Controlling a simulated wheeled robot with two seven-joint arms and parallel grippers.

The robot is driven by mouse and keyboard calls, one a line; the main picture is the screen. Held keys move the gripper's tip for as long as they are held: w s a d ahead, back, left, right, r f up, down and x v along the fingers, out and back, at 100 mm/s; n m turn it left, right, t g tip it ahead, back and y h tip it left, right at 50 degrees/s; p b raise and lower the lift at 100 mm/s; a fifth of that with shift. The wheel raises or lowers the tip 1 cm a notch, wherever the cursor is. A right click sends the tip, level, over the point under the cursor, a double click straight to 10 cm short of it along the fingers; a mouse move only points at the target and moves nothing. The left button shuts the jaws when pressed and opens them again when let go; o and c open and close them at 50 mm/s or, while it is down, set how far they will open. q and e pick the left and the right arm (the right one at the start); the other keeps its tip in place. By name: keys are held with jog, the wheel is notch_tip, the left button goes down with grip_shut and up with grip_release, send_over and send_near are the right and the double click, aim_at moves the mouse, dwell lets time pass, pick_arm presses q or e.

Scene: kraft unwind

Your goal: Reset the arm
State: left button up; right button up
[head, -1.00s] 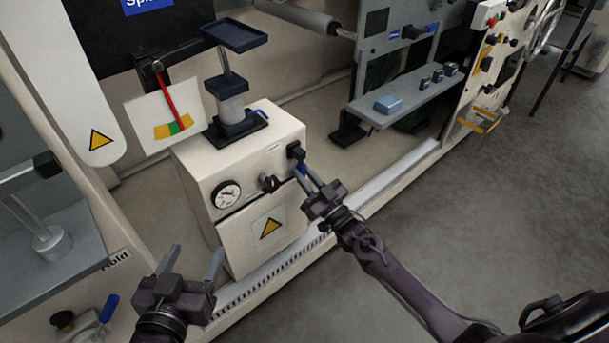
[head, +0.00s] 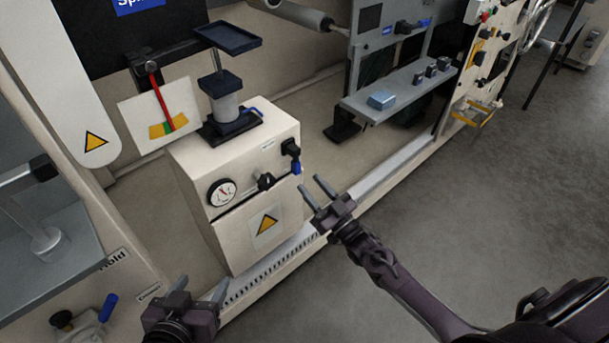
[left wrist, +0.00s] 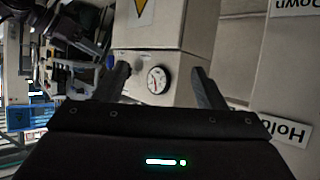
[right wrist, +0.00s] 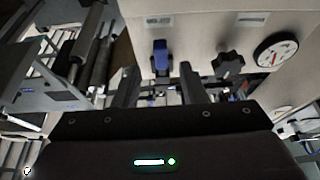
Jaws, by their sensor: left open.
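My right gripper (head: 311,187) is open and empty, in front of the white box's right side. A black valve with a blue handle (head: 297,167) sits on that box just beyond its fingertips. In the right wrist view the blue handle (right wrist: 160,55) points down between the open fingers (right wrist: 158,80), apart from them. My left gripper (head: 200,286) is open and empty at the bottom of the head view, below the white box (head: 240,170). In the left wrist view its fingers (left wrist: 160,80) are spread, with the box's gauge (left wrist: 158,79) beyond. A red pointer (head: 160,100) lies over a scale plate's green band.
A black knob (head: 265,181) and a round gauge (head: 222,191) are on the box front. Another blue handle (head: 108,307) stands at the lower left. A grey shelf (head: 385,100) holds a blue block. The floor at right is clear.

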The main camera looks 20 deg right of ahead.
pick_arm(q)
jog(key=shift+s+a+f+g, duration=0.1)
jog(key=shift+s+f+g, duration=0.45)
jog(key=shift+f, duration=0.4)
pick_arm(e)
jog(key=shift+v, duration=1.15)
